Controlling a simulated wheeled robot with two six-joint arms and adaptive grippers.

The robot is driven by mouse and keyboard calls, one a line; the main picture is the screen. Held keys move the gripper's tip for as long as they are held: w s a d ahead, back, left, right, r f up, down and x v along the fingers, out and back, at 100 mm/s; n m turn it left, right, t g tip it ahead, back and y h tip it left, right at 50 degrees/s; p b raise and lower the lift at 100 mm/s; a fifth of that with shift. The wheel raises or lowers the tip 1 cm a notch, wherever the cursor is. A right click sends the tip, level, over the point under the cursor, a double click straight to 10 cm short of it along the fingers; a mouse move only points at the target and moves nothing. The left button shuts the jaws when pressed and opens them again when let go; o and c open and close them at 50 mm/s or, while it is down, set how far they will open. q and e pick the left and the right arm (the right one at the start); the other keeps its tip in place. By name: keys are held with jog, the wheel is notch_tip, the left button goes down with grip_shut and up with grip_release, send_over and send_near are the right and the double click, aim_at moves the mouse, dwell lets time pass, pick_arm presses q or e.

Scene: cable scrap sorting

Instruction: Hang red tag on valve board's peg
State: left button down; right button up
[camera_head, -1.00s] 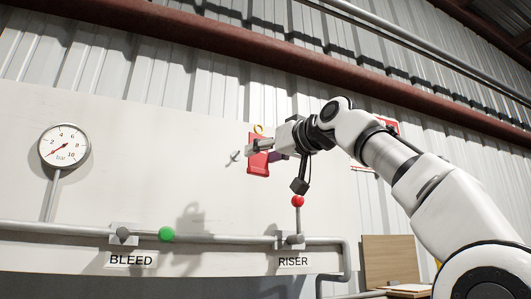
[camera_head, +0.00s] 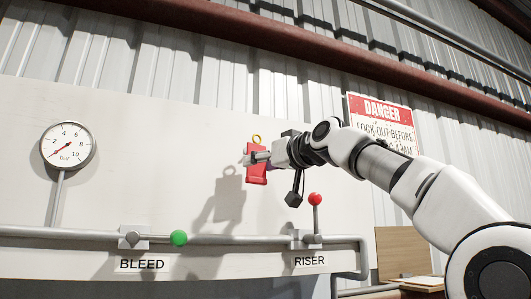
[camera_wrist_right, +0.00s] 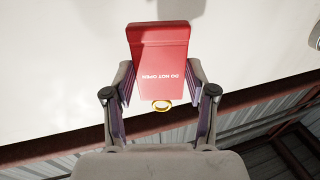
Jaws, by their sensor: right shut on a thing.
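The red tag (camera_head: 257,175) with a yellow ring at its top is held upright in front of the white valve board (camera_head: 150,190). My right gripper (camera_head: 256,158) is shut on the tag's upper part. In the right wrist view, both fingers (camera_wrist_right: 160,88) grip the sides of the red tag (camera_wrist_right: 160,48), which reads "DO NOT OPEN", with the brass ring nearest the palm. The tag's shadow falls on the board to its left. The peg cannot be made out clearly now; the tag and fingers are where it would show. My left gripper is not in view.
A pressure gauge (camera_head: 68,145) stands at the left. Below run a grey pipe (camera_head: 240,239), the green BLEED knob (camera_head: 179,238) and red RISER knob (camera_head: 315,199). A danger sign (camera_head: 380,122) hangs behind my right arm. The board's upper middle is clear.

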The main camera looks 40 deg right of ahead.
aim_at(262, 171)
jog(key=w+p, duration=0.3)
jog(key=shift+d, duration=0.35)
jog(key=shift+w+p, duration=0.1)
jog(key=shift+p, duration=0.45)
jog(key=shift+c, duration=0.7)
jog(key=shift+d+f, duration=0.1)
jog(key=shift+f, duration=0.15)
jog(key=shift+w+d+f, duration=0.1)
jog(key=shift+w+f, duration=0.35)
jog(key=shift+w, duration=0.35)
jog(key=shift+c, duration=1.2)
jog(key=shift+s, duration=0.1)
